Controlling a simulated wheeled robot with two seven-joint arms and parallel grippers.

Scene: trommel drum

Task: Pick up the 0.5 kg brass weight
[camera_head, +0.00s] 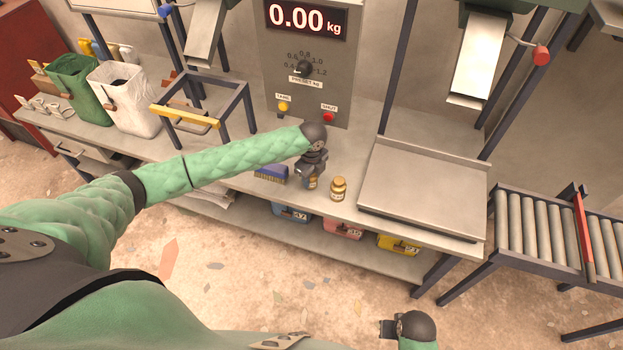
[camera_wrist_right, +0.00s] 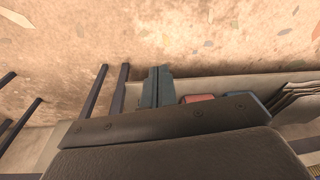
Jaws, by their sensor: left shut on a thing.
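My left gripper (camera_head: 312,182) is low over the workbench and shut on a small brass-coloured thing with a pale label, likely a brass weight, mostly hidden by the fingers. Another brass weight (camera_head: 338,189), with a knob top and a label too small to read, stands upright on the bench just right of my left gripper, apart from it. My right gripper (camera_head: 388,328) is low at the bottom of the head view, away from the bench, over the floor. In the right wrist view its fingers (camera_wrist_right: 156,85) are together with nothing visible between them.
A blue brush (camera_head: 272,174) lies left of my left gripper. A flat metal scale platform (camera_head: 423,190) is on the right of the bench, with a roller conveyor (camera_head: 535,225) beyond. The display (camera_head: 305,19) reads 0.00 kg. Coloured bins (camera_head: 343,229) sit on the lower shelf.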

